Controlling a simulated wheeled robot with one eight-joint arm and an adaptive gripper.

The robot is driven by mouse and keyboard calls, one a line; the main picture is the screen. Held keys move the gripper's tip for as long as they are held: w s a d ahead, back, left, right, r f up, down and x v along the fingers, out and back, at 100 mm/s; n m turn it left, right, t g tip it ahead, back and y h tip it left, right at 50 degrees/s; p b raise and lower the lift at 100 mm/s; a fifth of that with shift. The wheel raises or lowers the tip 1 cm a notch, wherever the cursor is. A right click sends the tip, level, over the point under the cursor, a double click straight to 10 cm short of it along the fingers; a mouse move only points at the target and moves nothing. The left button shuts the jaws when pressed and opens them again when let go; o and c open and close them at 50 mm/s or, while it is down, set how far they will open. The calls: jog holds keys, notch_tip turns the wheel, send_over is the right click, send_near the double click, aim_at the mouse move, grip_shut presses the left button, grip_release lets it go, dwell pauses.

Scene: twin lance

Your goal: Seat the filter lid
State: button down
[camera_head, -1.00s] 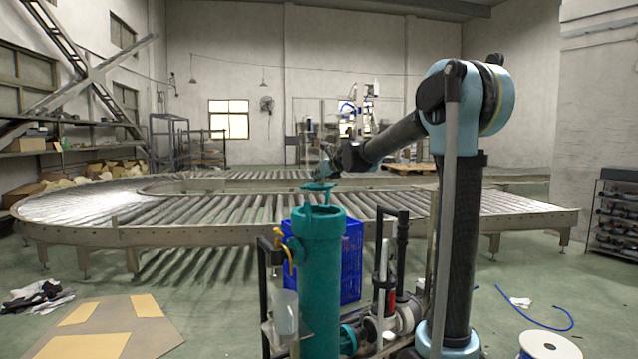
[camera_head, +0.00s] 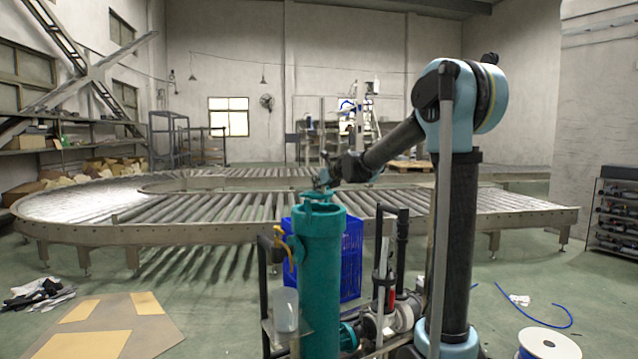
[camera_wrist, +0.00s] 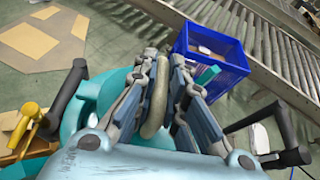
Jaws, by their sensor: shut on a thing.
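The teal filter housing (camera_head: 319,270) stands upright as a tall cylinder with a wide round collar at its top. The teal lid (camera_head: 320,195) is just over the housing's mouth, and a small part shows between it and the collar. I cannot tell whether they touch. My gripper (camera_head: 321,184) is above the lid and shut on its handle. In the wrist view my gripper's fingers (camera_wrist: 157,95) close around a tan, rounded handle (camera_wrist: 154,105). Teal surfaces show below the fingers, and my gripper body hides most of the lid there.
A yellow-handled part (camera_head: 283,240) sits on the housing's left side. A blue crate (camera_head: 350,262) stands behind it. Black and white piping (camera_head: 402,312) is close on the right. A roller conveyor (camera_head: 200,220) crosses behind. A white spool (camera_head: 549,344) lies at lower right.

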jog(key=shift+f, duration=1.5)
jog(key=shift+f, duration=2.75)
dwell(0.7)
jog(key=c, duration=1.6)
grip_release()
jog(key=shift+s, duration=0.1)
jog(key=shift+o, duration=0.2)
jog(key=shift+v, duration=5.95)
jog(key=shift+f, duration=0.1)
